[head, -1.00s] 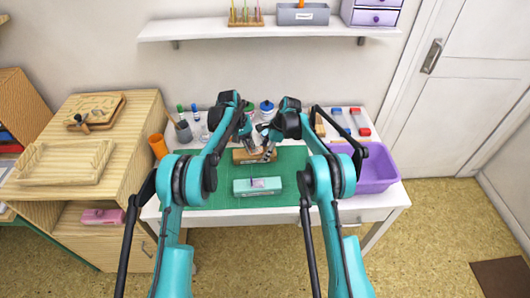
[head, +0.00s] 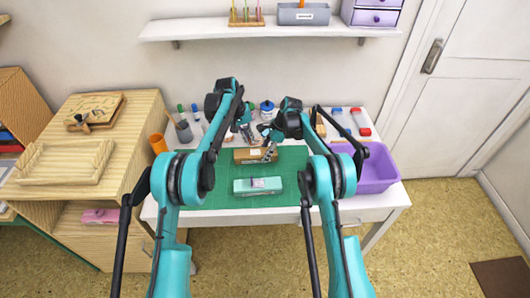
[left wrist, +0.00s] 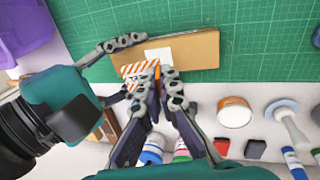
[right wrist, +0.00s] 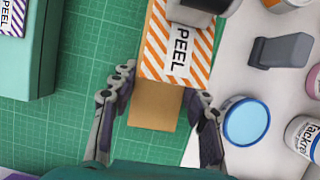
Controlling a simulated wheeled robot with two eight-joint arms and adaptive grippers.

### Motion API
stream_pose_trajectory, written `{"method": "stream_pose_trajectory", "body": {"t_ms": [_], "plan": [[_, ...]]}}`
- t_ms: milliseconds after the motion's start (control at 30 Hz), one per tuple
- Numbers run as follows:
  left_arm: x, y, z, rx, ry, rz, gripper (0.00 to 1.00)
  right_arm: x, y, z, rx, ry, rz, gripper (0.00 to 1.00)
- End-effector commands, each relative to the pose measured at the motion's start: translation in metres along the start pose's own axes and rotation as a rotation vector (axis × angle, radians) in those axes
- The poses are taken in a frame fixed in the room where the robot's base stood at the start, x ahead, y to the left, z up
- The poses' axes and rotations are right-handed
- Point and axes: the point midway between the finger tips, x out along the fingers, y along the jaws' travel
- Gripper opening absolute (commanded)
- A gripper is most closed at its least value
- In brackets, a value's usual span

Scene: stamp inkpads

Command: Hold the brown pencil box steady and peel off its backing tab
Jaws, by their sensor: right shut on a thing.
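The brown pencil box (head: 255,155) lies on the green mat, with a bare white patch (left wrist: 158,56) on its top. My right gripper (right wrist: 160,95) has its fingers on both long sides of the box near one end. The orange-and-white striped backing tab (right wrist: 181,50), marked PEEL, looks raised above the box. It also shows in the left wrist view (left wrist: 136,69). My left gripper (left wrist: 160,83) has its fingers nearly together with the tab's orange edge between them. The exact contact is partly hidden.
A teal pencil box (head: 258,187) with a purple-striped tab lies nearer on the mat (head: 215,190). A purple bin (head: 376,168) stands at right. Jars, stamps and bottles stand along the back of the table, close to the grippers.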

Motion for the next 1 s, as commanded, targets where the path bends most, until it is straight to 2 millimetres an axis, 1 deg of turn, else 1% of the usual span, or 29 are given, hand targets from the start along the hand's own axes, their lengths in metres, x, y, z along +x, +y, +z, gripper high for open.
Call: {"method": "stream_pose_trajectory", "body": {"t_ms": [67,100,167,467,567,667,900,1000], "plan": [[0.000,0.000,0.000,0.000,0.000,0.000,0.00,0.000,0.000,0.000,0.000,0.000,0.000,0.18],[0.000,0.000,0.000,0.000,0.000,0.000,0.00,0.000,0.000,0.000,0.000,0.000,0.000,0.53],[0.000,0.000,0.000,0.000,0.000,0.000,0.00,0.000,0.000,0.000,0.000,0.000,0.000,0.69],[0.000,0.000,0.000,0.000,0.000,0.000,0.00,0.000,0.000,0.000,0.000,0.000,0.000,0.70],[0.000,0.000,0.000,0.000,0.000,0.000,0.00,-0.006,0.000,0.000,0.000,0.000,0.000,0.70],[0.000,0.000,0.000,0.000,0.000,0.000,0.00,-0.019,0.000,0.000,0.001,0.000,0.000,0.70],[0.000,0.000,0.000,0.000,0.000,0.000,0.00,-0.072,0.000,-0.001,0.002,0.000,0.000,0.70],[0.000,0.000,0.000,0.000,0.000,0.000,0.00,-0.091,0.000,0.000,0.001,0.000,0.000,0.70]]}}
